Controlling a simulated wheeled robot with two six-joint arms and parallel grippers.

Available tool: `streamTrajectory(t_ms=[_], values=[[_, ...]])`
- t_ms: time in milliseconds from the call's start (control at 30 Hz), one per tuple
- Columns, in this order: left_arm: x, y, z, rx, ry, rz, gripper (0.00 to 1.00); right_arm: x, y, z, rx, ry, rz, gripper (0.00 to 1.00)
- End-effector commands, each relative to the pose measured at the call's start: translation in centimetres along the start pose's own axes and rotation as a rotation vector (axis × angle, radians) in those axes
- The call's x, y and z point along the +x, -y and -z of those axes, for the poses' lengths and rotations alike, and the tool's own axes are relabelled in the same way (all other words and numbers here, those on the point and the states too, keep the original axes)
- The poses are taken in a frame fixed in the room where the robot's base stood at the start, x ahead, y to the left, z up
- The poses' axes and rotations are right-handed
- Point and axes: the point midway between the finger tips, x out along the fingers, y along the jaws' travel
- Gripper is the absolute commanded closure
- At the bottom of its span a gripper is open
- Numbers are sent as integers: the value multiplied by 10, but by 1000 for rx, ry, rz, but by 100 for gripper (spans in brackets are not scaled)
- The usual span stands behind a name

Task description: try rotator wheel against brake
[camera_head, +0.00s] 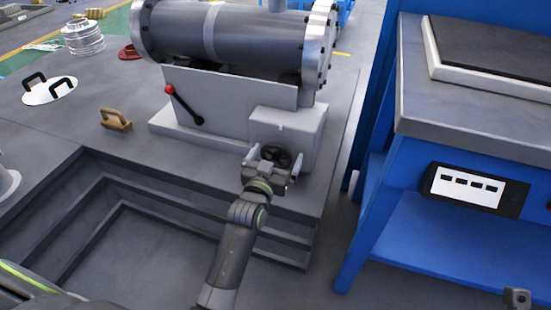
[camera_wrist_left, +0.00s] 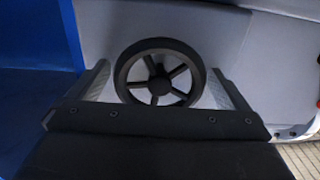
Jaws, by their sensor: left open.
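The dark spoked rotator wheel (camera_head: 277,156) sits on the front of a grey housing under the flanged shell (camera_head: 235,32). My left gripper (camera_head: 272,168) is at the wheel, its fingers spread to either side. In the left wrist view the wheel (camera_wrist_left: 157,85) stands between the two open fingers, with a gap visible on each side. The fingers do not appear to press on the rim. A black lever with a red knob (camera_head: 170,89) is on the side of the stand; I cannot tell if it is the brake. My right gripper is not in view.
A blue bench (camera_head: 440,235) with a grey top stands close on the right. A recessed stepped pit (camera_head: 150,245) lies below my left arm. A tan handle (camera_head: 115,120) and a white disc with black handles (camera_head: 50,92) lie on the grey surface at left.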

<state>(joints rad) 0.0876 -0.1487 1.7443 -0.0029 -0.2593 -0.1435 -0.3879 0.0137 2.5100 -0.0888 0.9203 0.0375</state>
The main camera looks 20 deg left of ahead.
Motion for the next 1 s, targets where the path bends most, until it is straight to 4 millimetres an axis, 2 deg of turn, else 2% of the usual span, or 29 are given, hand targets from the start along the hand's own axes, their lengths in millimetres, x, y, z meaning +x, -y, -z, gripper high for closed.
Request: streamTrajectory(t_ms=[167,400,1000], values=[[-5,0,0,-1,1,0,1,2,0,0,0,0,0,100],[-24,0,1,-3,1,1,1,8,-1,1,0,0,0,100],[-69,0,-1,-3,1,0,1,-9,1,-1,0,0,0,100]])
